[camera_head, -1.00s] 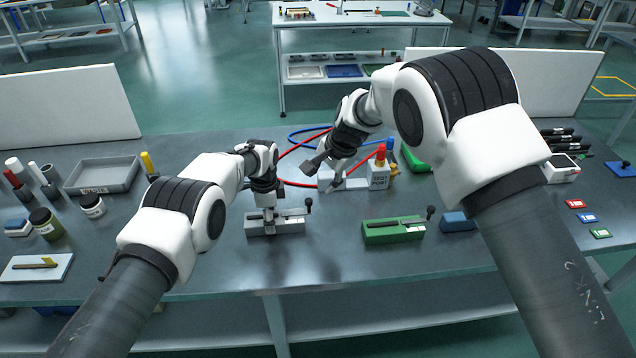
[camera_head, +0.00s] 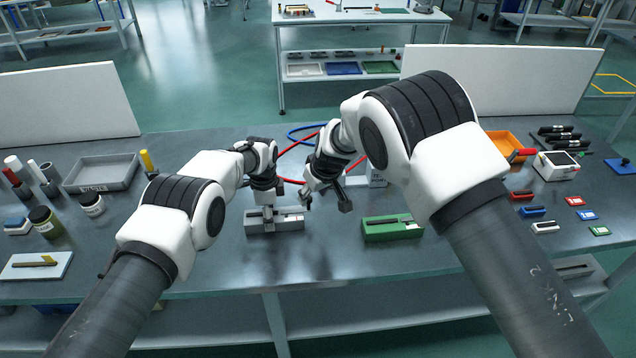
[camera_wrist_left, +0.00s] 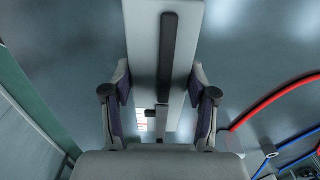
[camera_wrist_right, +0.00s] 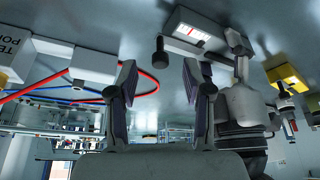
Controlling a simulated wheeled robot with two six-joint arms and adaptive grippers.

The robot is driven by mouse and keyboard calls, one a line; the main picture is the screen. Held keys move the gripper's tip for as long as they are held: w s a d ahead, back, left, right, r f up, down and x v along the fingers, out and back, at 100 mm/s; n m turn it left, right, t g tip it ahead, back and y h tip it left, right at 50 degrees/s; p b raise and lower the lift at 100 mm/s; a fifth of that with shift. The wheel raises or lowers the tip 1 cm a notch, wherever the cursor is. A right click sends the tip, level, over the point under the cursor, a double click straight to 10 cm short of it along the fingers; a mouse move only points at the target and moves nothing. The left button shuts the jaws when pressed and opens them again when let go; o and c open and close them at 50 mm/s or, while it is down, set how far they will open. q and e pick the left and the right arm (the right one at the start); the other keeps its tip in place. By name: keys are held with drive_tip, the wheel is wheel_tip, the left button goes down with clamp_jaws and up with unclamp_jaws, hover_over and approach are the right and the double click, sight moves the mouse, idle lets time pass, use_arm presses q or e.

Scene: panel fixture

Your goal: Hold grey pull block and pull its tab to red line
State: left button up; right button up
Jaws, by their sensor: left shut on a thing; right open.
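The grey pull block (camera_head: 291,222) lies on the bench in the head view. My left gripper (camera_head: 267,218) is shut on its body from above. In the left wrist view, the fingers grip both sides of the block (camera_wrist_left: 145,40), whose top has a dark slot (camera_wrist_left: 168,50) and a white patch with a red line (camera_wrist_left: 143,122). My right gripper (camera_head: 325,203) is open and empty, just right of the block's tab end. In the right wrist view, the tab's black knob (camera_wrist_right: 160,52) stands ahead of the open fingers (camera_wrist_right: 160,74), apart from them.
A green block (camera_head: 392,229) of similar shape lies to the right. Red and blue cables (camera_head: 300,137) and a white box (camera_head: 377,178) are behind my right gripper. A grey tray (camera_head: 100,175) and jars stand at left. The front middle of the bench is clear.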

sight(310, 200)
drive_tip(key=x, duration=0.5)
drive_tip(key=shift+f, duration=0.1)
drive_tip(key=shift+c, duration=0.4)
use_arm(q)
drive_tip(key=shift+s, duration=0.1)
use_arm(e)
clamp_jaws()
drive_tip(key=shift+w+d, duration=0.1)
drive_tip(key=shift+d, duration=1.1)
drive_tip(key=shift+a, duration=1.25)
drive_tip(key=shift+o, duration=0.3)
unclamp_jaws()
